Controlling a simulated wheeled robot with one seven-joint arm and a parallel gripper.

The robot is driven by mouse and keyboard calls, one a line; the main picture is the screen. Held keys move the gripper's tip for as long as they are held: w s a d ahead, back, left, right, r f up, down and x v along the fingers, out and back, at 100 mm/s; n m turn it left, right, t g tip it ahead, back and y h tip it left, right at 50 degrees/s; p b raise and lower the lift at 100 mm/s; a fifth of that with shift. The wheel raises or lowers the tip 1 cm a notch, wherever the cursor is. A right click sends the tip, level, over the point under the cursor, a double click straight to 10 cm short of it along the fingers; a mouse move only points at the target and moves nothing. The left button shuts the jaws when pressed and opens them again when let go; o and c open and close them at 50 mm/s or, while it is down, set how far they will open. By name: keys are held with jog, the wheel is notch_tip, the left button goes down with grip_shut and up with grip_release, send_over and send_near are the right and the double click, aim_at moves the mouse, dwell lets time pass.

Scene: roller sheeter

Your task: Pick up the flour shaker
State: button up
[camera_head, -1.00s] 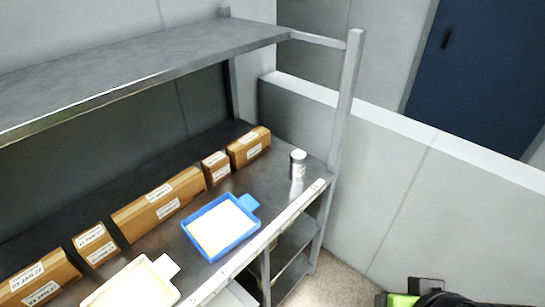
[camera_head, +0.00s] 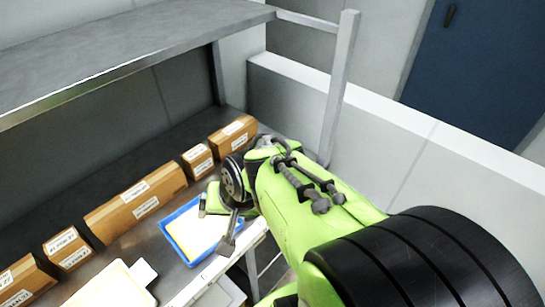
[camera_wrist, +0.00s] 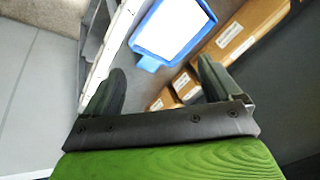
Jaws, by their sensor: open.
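The flour shaker cannot be seen now. In the head view my arm covers the right end of the shelf where a small pale cylinder with a grey top stood earlier. I cannot make it out in the wrist view either. My gripper (camera_head: 216,222) is over the right part of the metal shelf, close to the blue tray. In the wrist view my gripper (camera_wrist: 160,66) has its two fingers wide apart, with nothing held between them.
The blue tray (camera_head: 173,241) with a white inside lies on the shelf; it also shows in the wrist view (camera_wrist: 158,51). Several cardboard boxes (camera_head: 137,207) line the back. A cream tray (camera_head: 110,288) is front left. An upper shelf (camera_head: 130,45) and a corner post (camera_head: 338,90) bound the space.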

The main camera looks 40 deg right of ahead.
jog(key=w+d+f+m+t+y+p, duration=0.1)
jog(key=w+d+f+m+t, duration=0.1)
jog(key=d+f+m, duration=0.4)
jog(key=w+d+f+m+t, duration=0.1)
jog(key=w+d+m+t, duration=0.15)
jog(key=d+m, duration=0.6)
jog(key=s+d+f+m+t+h, duration=0.1)
jog(key=s+d+m+t+h, duration=0.15)
jog(key=d+m, duration=0.5)
jog(key=s+d+f+m+t+h, duration=0.1)
jog(key=s+d+m+h, duration=0.3)
jog(key=m, duration=0.6)
jog(key=shift+y, duration=0.45)
jog(key=x, duration=1.7)
jog(key=shift+w+d+r, duration=0.15)
jog(key=shift+w+d, duration=0.05)
jog(key=shift+d, duration=0.15)
jog(key=shift+s+r, duration=0.1)
jog(key=shift+c, duration=0.6)
jog(key=c, duration=1.1)
notch_tip(320, 180, up, 10)
jog(key=p, duration=0.3)
